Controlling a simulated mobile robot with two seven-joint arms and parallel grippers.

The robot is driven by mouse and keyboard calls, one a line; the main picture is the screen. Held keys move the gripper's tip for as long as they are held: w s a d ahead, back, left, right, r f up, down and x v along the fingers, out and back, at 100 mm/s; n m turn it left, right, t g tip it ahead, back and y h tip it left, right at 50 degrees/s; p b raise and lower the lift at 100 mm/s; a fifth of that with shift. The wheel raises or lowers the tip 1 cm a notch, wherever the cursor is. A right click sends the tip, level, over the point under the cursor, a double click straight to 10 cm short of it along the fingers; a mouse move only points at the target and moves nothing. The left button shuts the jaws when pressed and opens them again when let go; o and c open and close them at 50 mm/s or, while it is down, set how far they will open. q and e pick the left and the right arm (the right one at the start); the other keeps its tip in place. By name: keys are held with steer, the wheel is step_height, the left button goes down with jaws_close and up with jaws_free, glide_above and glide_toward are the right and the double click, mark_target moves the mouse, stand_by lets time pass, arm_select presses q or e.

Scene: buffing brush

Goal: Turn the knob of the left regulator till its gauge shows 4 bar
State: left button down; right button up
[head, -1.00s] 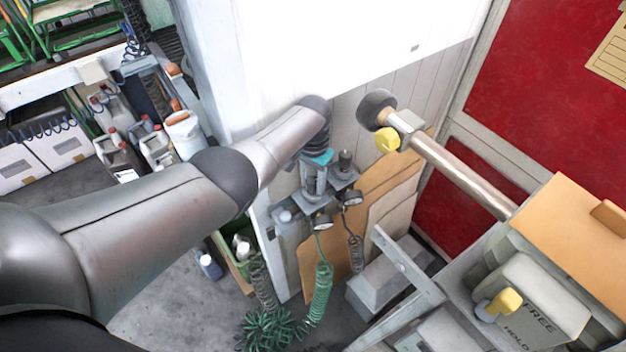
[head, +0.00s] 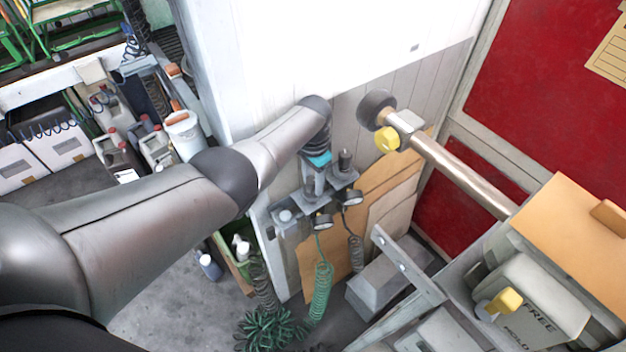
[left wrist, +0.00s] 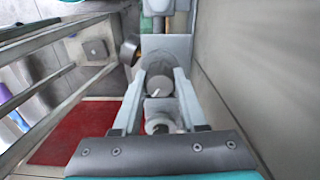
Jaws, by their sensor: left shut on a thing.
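The left regulator (head: 314,208) is on a grey bracket on the wall panel, with its small round gauge (head: 322,222) below. The gauge dial is too small to read in the head view. My left gripper (head: 316,180) points down over this regulator. In the left wrist view its two fingers (left wrist: 159,88) are on either side of the grey round knob (left wrist: 158,84), which has a white mark, and are shut on it. The right regulator's dark knob (head: 345,160) is close beside, with its own gauge (head: 352,198). My right gripper is out of view.
A green coiled hose (head: 322,285) hangs below. Brown cardboard sheets (head: 385,205) lean on the wall behind.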

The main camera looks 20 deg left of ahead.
mark_target(313, 180)
arm_select(q)
steer(key=shift+c, duration=2.2)
jaws_free()
steer(key=shift+r, duration=0.15)
steer(key=shift+r, duration=0.25)
step_height(313, 180, up, 7)
steer(key=p, duration=0.3)
steer(key=shift+r+p, duration=0.1)
steer(key=shift+p, duration=0.25)
step_height(313, 180, up, 7)
steer(key=shift+r+p, duration=0.2)
steer(key=shift+p, duration=0.2)
